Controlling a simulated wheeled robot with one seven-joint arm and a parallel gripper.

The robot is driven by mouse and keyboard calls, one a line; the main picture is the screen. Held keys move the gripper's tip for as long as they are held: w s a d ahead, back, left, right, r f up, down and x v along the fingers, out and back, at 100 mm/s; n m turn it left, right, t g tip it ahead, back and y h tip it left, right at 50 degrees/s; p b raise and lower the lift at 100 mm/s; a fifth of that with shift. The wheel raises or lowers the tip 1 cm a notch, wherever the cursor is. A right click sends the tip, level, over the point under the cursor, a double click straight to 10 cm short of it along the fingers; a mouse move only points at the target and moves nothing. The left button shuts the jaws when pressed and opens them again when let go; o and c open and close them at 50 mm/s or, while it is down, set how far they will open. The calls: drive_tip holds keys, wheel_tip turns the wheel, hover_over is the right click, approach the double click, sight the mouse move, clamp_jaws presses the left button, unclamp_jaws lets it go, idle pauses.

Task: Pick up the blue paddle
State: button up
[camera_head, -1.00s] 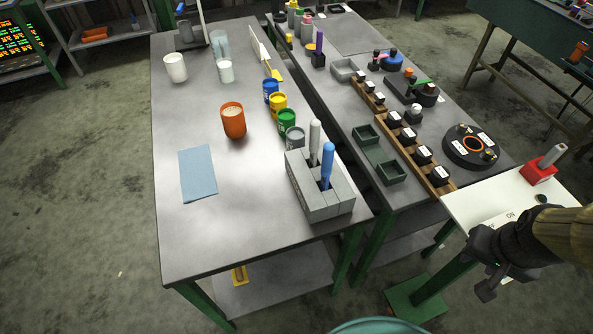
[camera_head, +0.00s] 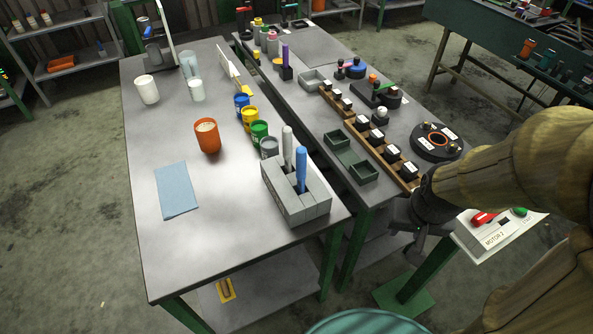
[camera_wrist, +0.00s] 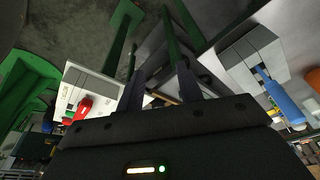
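The blue paddle (camera_head: 301,168) stands upright in a grey block holder (camera_head: 300,208) near the front right corner of the left metal table. A grey paddle (camera_head: 287,146) stands in the same holder beside it. In the wrist view the blue paddle (camera_wrist: 284,102) shows at the right edge, by the light grey holder (camera_wrist: 248,55). My gripper (camera_head: 418,238) is to the right of the holder, apart from it, in front of the second table. The wrist view shows its two fingers (camera_wrist: 160,75) spread with nothing held between them.
Blue, yellow, green and grey paint cans (camera_head: 259,132) stand behind the holder. An orange cup (camera_head: 207,136) and a blue cloth (camera_head: 177,188) are to the left. A white panel with red and green controls (camera_head: 500,232) is beside my arm. The table front is bare.

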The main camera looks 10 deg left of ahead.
drive_tip(key=o, duration=0.3)
drive_tip(key=shift+w+r, duration=0.1)
drive_tip(key=shift+w, duration=0.05)
wheel_tip(320, 180, up, 15)
drive_tip(key=n+g+p, duration=0.3)
drive_tip(key=n, duration=1)
hover_over(302, 147)
drive_tip(key=shift+r, duration=0.15)
wheel_tip(302, 147, down, 12)
drive_tip(key=shift+f+p, duration=0.15)
drive_tip(key=shift+p, duration=0.55)
